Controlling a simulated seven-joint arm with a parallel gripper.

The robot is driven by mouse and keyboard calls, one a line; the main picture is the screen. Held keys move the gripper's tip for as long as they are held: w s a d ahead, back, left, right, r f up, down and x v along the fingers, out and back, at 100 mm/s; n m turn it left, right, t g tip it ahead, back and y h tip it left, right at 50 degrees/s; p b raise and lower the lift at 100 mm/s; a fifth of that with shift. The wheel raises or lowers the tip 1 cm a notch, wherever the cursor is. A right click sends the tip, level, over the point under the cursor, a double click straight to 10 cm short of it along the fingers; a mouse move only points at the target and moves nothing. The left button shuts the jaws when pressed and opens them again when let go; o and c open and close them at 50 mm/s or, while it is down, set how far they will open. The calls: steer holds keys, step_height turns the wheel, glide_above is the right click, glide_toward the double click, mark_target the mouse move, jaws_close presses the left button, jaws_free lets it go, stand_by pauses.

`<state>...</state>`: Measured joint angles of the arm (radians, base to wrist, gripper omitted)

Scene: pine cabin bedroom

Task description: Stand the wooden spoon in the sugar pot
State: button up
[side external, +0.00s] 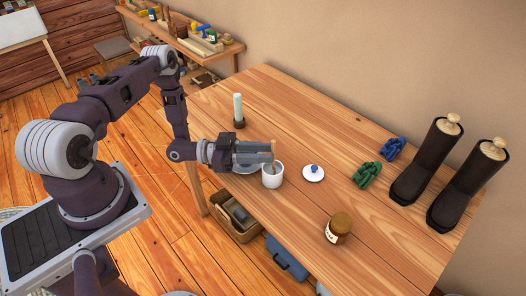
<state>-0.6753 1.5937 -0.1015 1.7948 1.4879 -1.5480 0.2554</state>
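The wooden spoon (273,147) is upright at the tips of my gripper (268,154). My gripper reaches in level from the left, and its fingers appear shut on the spoon's handle. The white sugar pot (272,181) stands on the table directly below the spoon. The spoon's lower end is at the pot's mouth and seems to be inside it; how deep it goes is hidden.
A brown jar (338,229) is at the front right. Green (367,175) and blue (393,148) knotted bundles and dark boots (424,165) occupy the table's right side. The table (310,125) is clear behind the lid.

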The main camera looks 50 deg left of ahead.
steer(key=shift+o, duration=0.2)
steer(key=v, duration=0.7)
stand_by(0.6)
